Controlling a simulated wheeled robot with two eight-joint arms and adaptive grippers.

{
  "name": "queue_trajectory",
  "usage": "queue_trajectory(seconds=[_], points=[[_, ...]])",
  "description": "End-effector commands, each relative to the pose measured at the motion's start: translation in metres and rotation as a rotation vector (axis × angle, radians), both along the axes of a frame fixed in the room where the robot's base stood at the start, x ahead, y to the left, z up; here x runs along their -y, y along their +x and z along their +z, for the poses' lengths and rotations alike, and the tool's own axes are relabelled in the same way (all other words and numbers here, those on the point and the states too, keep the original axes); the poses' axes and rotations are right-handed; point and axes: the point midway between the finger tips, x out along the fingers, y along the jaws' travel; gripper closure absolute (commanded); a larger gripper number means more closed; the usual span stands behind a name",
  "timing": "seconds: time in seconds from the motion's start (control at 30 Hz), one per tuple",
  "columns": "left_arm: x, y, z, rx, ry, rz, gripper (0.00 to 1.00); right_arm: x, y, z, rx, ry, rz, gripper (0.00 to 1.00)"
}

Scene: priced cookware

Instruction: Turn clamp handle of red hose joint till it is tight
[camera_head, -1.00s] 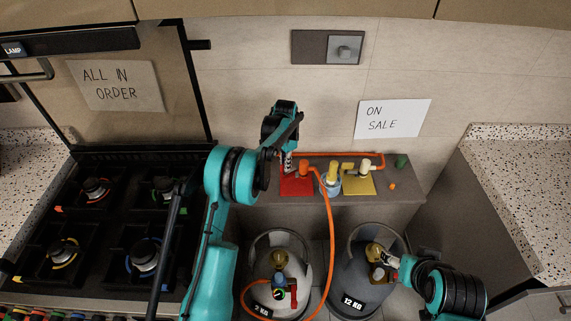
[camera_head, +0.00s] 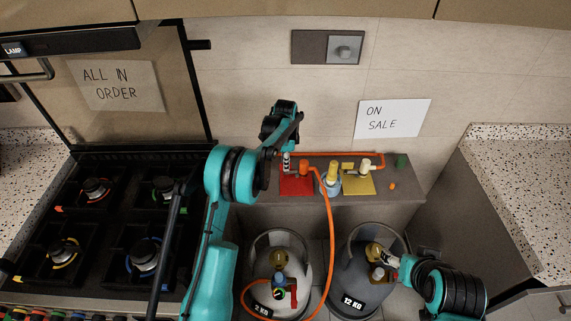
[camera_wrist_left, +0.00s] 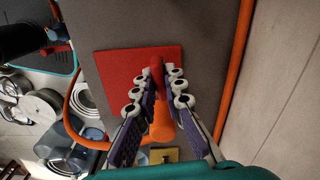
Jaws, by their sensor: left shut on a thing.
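The red plate (camera_head: 297,190) with the red hose joint lies on the grey ledge; it also shows in the left wrist view (camera_wrist_left: 113,72). An orange hose fitting (camera_head: 304,169) stands on it and shows between my fingers in the left wrist view (camera_wrist_left: 162,122). My left gripper (camera_head: 287,164) reaches down over the plate. In the left wrist view its fingers close around the red clamp handle (camera_wrist_left: 157,68), partly hidden between them. My right gripper (camera_head: 386,265) is beside the valve of the grey cylinder (camera_head: 345,283); its fingertips are too small to judge.
A yellow plate (camera_head: 359,187) and a blue-based joint (camera_head: 329,186) are right of the red one. The orange hose (camera_head: 331,235) runs down to the white cylinder (camera_head: 302,257). The stove (camera_head: 112,225) is on the left.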

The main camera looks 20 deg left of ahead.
Motion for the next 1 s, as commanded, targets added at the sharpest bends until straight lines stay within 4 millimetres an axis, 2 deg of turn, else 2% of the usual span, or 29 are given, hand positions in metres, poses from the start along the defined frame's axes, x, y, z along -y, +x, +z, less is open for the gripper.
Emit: queue_trajectory(seconds=[0.17, 0.2, 0.27, 0.57, 0.67, 0.77, 1.0], points=[[0.0, 0.001, 0.0, 0.002, 0.001, 0.001, 1.0, 0.0, 0.0, 0.0, 0.0, 0.0, 0.0, 0.34], [0.0, 0.001, 0.0, 0.002, 0.001, 0.001, 0.85, 0.0, 0.0, 0.0, 0.0, 0.0, 0.0, 0.34], [0.0, 0.001, 0.0, 0.002, 0.001, 0.001, 0.69, 0.0, 0.0, 0.0, 0.0, 0.0, 0.0, 0.34], [0.0, 0.0, 0.001, 0.001, 0.0, 0.001, 0.69, 0.0, 0.0, 0.0, 0.0, 0.0, 0.0, 0.34], [0.0, 0.0, 0.007, 0.001, 0.0, 0.002, 0.69, 0.0, 0.0, 0.0, 0.0, 0.0, 0.0, 0.34], [0.0, 0.0, 0.021, 0.001, 0.0, 0.002, 0.69, 0.0, 0.0, 0.0, 0.0, 0.0, 0.0, 0.34], [0.0, 0.0, 0.074, 0.001, 0.0, 0.001, 0.69, 0.0, 0.0, 0.0, 0.0, 0.0, 0.0, 0.34]])
